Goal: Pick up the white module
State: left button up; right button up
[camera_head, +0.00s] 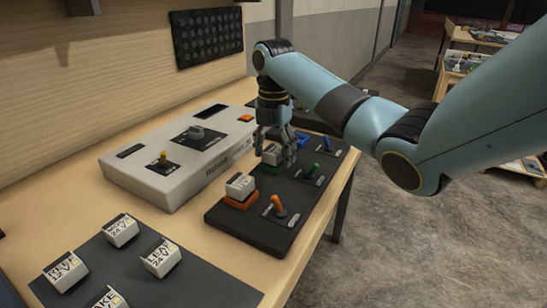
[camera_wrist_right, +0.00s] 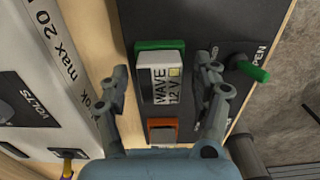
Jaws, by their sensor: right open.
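A white module (camera_head: 270,155) sits on a green socket (camera_head: 267,169) of the dark console. In the right wrist view this white module (camera_wrist_right: 160,88) reads "WAVE 12 V", with the green socket (camera_wrist_right: 160,45) showing behind it. My right gripper (camera_head: 276,152) is open, pointing down over it. In the right wrist view its fingers (camera_wrist_right: 163,78) stand on either side of the module, with gaps visible on both sides. Another white module (camera_head: 240,185) sits on an orange socket (camera_head: 240,202). My left gripper is not in view.
The console (camera_head: 247,231) has orange (camera_head: 279,205), green (camera_head: 313,170) and blue levers beside its sockets. A pale power supply box (camera_head: 160,187) stands to the left. Several white modules lie on a dark mat (camera_head: 190,285) in front. Floor is open to the right.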

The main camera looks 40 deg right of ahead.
jog(key=c, duration=1.3)
jog(key=shift+o, duration=0.2)
jog(key=shift+r, duration=0.1)
